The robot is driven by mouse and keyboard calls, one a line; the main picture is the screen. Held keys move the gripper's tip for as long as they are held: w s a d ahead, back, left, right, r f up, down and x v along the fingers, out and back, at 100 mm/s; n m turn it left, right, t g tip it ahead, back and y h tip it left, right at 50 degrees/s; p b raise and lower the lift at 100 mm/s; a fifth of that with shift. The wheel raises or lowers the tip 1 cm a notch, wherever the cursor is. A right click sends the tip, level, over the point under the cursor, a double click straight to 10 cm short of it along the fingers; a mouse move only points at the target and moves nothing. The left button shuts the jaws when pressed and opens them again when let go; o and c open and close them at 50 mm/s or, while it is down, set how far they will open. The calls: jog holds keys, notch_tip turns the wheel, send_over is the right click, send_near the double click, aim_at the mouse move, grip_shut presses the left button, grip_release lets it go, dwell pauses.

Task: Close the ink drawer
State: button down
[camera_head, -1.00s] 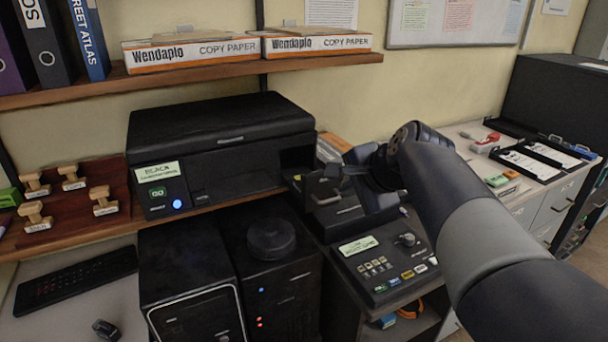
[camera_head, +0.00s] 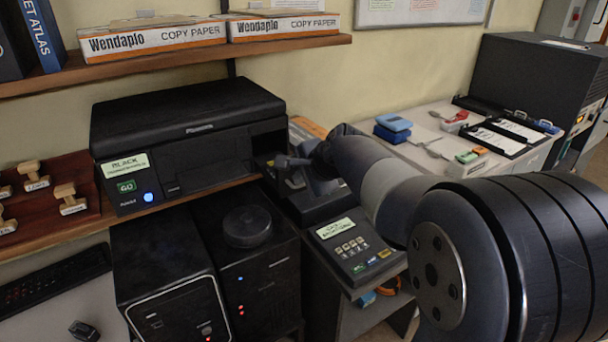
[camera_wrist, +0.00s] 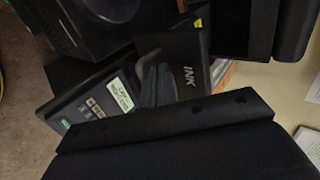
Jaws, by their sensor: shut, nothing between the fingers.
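A dark panel marked INK (camera_wrist: 188,72) shows in the wrist view, directly beyond my gripper's fingers (camera_wrist: 150,68). I take it as the ink drawer's face; how far the drawer stands out I cannot tell. In the head view my gripper (camera_head: 287,164) is shut and empty, low over the dark unit (camera_head: 322,208) to the right of the black printer (camera_head: 190,150). My arm hides part of that unit, and the INK lettering cannot be read there. Whether my fingers touch the panel I cannot tell.
A keypad console (camera_head: 350,250) with a pale green label stands in front of the dark unit. Two dark towers (camera_head: 165,290) stand below the printer. The counter on the right holds blue blocks (camera_head: 393,123) and a black tray (camera_head: 510,135). A shelf (camera_head: 170,68) runs above the printer.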

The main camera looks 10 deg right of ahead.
jog(key=w+a+p, duration=0.1)
jog(key=w+p, duration=0.1)
jog(key=w, duration=0.2)
jog(key=w+a+p, duration=0.2)
jog(key=w+p, duration=0.1)
jog(key=w, duration=0.2)
jog(key=w+a+p, duration=0.1)
jog(key=w+p, duration=0.2)
jog(key=w, duration=0.2)
jog(key=shift+a, duration=0.3)
jog(key=shift+w+r, duration=0.1)
jog(key=shift+r, duration=0.15)
jog(key=shift+r, duration=0.1)
